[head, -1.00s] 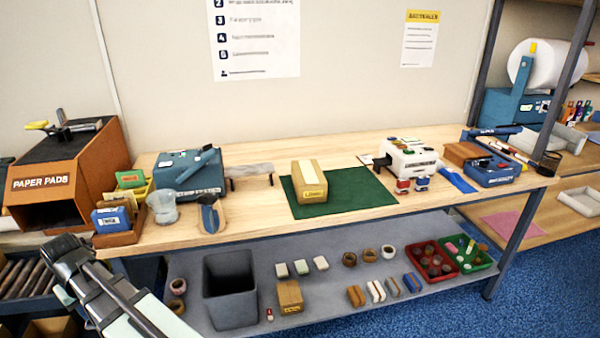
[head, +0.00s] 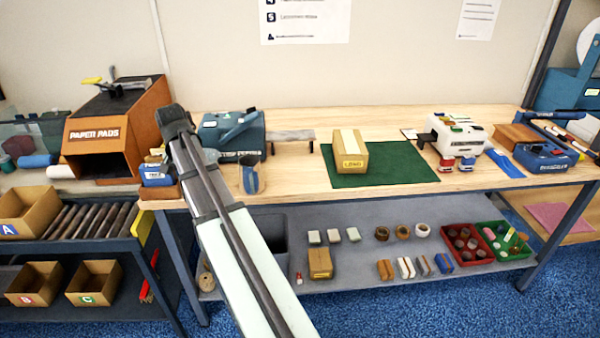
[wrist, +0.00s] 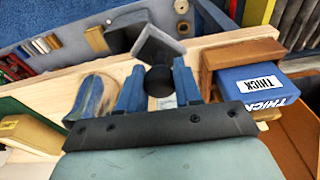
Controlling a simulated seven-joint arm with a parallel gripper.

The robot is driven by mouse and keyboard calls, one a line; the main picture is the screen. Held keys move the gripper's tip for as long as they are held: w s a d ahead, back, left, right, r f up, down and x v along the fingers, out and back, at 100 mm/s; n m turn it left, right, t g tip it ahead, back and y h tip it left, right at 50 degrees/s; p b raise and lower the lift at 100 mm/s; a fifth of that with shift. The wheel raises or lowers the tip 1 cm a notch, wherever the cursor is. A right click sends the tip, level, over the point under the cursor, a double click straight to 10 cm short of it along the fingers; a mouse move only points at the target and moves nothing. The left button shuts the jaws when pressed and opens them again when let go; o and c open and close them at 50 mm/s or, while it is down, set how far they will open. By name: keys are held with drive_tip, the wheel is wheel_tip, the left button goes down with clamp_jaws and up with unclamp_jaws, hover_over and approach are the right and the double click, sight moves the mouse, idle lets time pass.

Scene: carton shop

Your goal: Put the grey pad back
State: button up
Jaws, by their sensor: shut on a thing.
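In the wrist view, my gripper (wrist: 158,83) has its two blue fingers shut on a grey block (wrist: 156,46), which I take to be the grey pad. A dark round part of it lies between the fingers. It is held above the bench edge, apart from the things around it; its underside is hidden.
The blue THICK box (wrist: 258,86) sits in the brown organiser right of my gripper. A blue tape dispenser (wrist: 88,98) stands to the left. In the head view are the PAPER PADS box (head: 100,148), green mat (head: 400,176) with a carton (head: 345,158), and lower shelf (head: 350,265).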

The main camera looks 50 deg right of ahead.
drive_tip(key=s+d+r+m, duration=0.3)
drive_tip(key=d+r, duration=0.2)
drive_tip(key=d, duration=0.5)
drive_tip(key=s+d+r+m, duration=0.3)
drive_tip(key=d+r+m, duration=0.15)
drive_tip(key=d, duration=0.45)
drive_tip(key=s+d+f+n, duration=0.3)
drive_tip(key=d+n, duration=0.1)
drive_tip(key=d, duration=0.4)
drive_tip(key=s+d+f+n, duration=0.2)
drive_tip(key=d+f+n, duration=0.15)
drive_tip(key=d, duration=0.55)
drive_tip(key=shift+s+a+f, duration=0.1)
drive_tip(key=shift+a+f, duration=0.05)
drive_tip(key=shift+f, duration=1.9)
drive_tip(key=shift+s+a+f, duration=0.1)
drive_tip(key=shift+f, duration=1.9)
drive_tip(key=shift+f, duration=0.15)
drive_tip(key=o, duration=0.9)
drive_tip(key=shift+o, duration=0.2)
wheel_tip(320, 180, up, 12)
drive_tip(key=s+a, duration=0.1)
drive_tip(key=shift+s, duration=0.15)
